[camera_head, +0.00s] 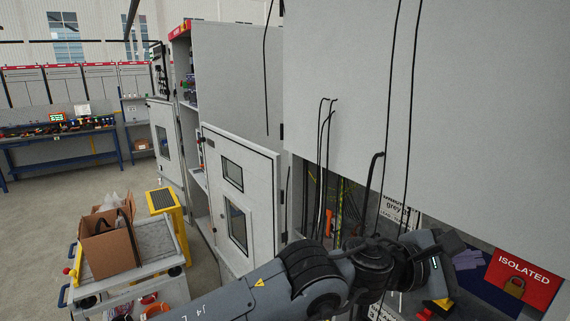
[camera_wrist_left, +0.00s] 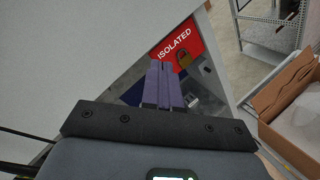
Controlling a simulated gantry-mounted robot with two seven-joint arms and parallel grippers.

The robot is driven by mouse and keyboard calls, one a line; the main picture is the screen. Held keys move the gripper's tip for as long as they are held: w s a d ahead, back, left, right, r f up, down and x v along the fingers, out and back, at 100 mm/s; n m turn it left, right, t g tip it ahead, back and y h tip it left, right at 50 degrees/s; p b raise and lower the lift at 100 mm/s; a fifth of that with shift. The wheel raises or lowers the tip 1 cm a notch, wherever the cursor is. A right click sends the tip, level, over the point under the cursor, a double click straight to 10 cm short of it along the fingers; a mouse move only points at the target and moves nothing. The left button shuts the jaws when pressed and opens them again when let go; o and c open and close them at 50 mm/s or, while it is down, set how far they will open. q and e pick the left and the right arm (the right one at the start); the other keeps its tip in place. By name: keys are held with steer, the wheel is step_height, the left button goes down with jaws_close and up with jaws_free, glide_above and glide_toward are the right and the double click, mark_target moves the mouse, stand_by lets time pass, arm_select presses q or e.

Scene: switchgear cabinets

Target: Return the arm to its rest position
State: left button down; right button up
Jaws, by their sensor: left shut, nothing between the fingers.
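My left arm (camera_head: 310,275) reaches in from the bottom of the head view across the front of the grey cabinet. My left gripper (camera_head: 453,243) is at the lower right there, partly hidden by its own wrist, near the red ISOLATED sign (camera_head: 523,281). In the left wrist view its purple fingers (camera_wrist_left: 162,68) are together with nothing between them. The same sign appears just beyond the fingertips in that view (camera_wrist_left: 174,44). I cannot tell the exact gap between them. My right gripper is not in view.
An open cabinet door (camera_head: 238,190) stands left of the arm. Black cables (camera_head: 409,110) hang in front of the cabinet. A trolley (camera_head: 155,240) carries a cardboard box (camera_head: 108,247), beside a yellow stand (camera_head: 168,205). A workbench (camera_head: 60,137) is at the far left. Open floor lies between.

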arm_select(q)
steer(key=s+a+f+n+t+h+p, duration=0.1)
steer(key=s+f+n, duration=0.2)
steer(key=f+n, duration=0.35)
steer(key=s+a+f+n+h+p, duration=0.15)
steer(key=f+n, duration=0.25)
steer(key=f, duration=0.5)
steer(key=s+a+f+n+t+y+p, duration=0.2)
steer(key=a+f+n+t+y, duration=0.15)
steer(key=a+f+n, duration=0.55)
steer(key=s+a+f+n+t+y+p, duration=0.1)
steer(key=s+a+f+n+t+y, duration=0.25)
steer(key=a+f+n, duration=0.6)
steer(key=s+a+f+n+g+y+p, duration=0.1)
steer(key=s+a+f+n+y, duration=0.25)
steer(key=a+n, duration=0.35)
steer(key=s+a+f+n+g+y+p, duration=0.1)
steer(key=s+a+f+n+g+y, duration=0.15)
steer(key=s+a+n, duration=0.5)
steer(key=s+a+r+n+g+y, duration=0.1)
steer(key=s+a+n+g+y, duration=0.1)
steer(key=a+n, duration=0.5)
steer(key=s+a+r+n+g+y, duration=0.1)
steer(key=s+a+n+g+y, duration=0.1)
steer(key=a+n, duration=0.6)
steer(key=shift+s+a+r+y, duration=0.2)
steer(key=shift+s+y, duration=0.45)
steer(key=shift+s, duration=0.05)
